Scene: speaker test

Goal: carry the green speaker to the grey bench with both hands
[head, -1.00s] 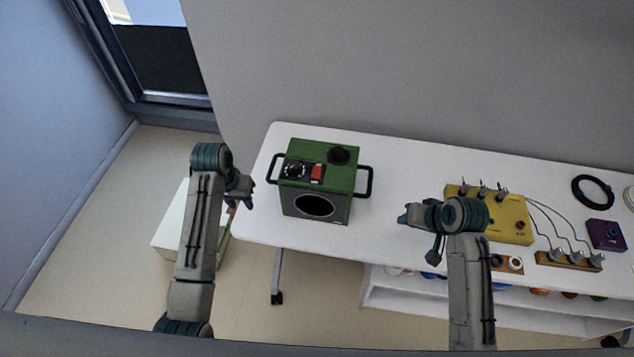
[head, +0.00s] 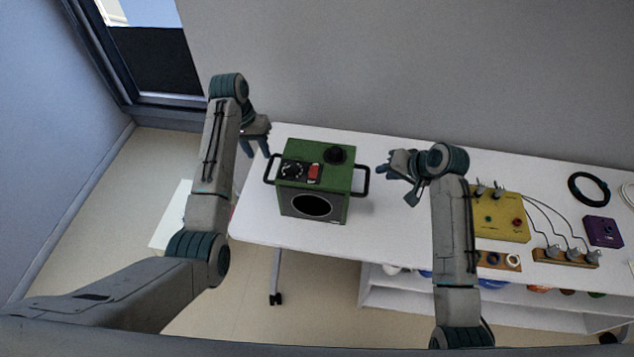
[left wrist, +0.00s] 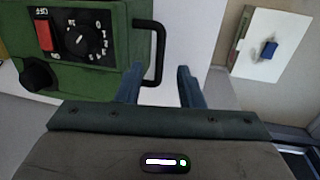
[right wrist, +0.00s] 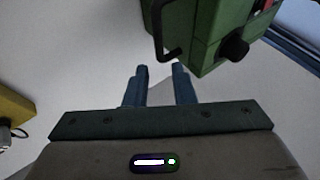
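The green speaker (head: 318,172) stands upright on the white table (head: 262,225), with a black handle on each side. Its left handle (head: 270,168) shows in the left wrist view (left wrist: 158,50), just beyond my left fingertips. My left gripper (head: 258,147) is open and empty, behind and above that handle. The right handle (head: 364,181) also shows in the right wrist view (right wrist: 163,40), ahead of my right fingertips. My right gripper (head: 393,182) is open and empty, to the right of that handle. I cannot pick out a grey bench for certain.
A yellow box (head: 500,220) with plugs and cables stands right of my right arm. A purple box (head: 603,232), a black cable coil (head: 589,188) and a wooden socket strip (head: 566,257) lie further right. A low pale-topped stand (head: 172,220) is on the floor at left.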

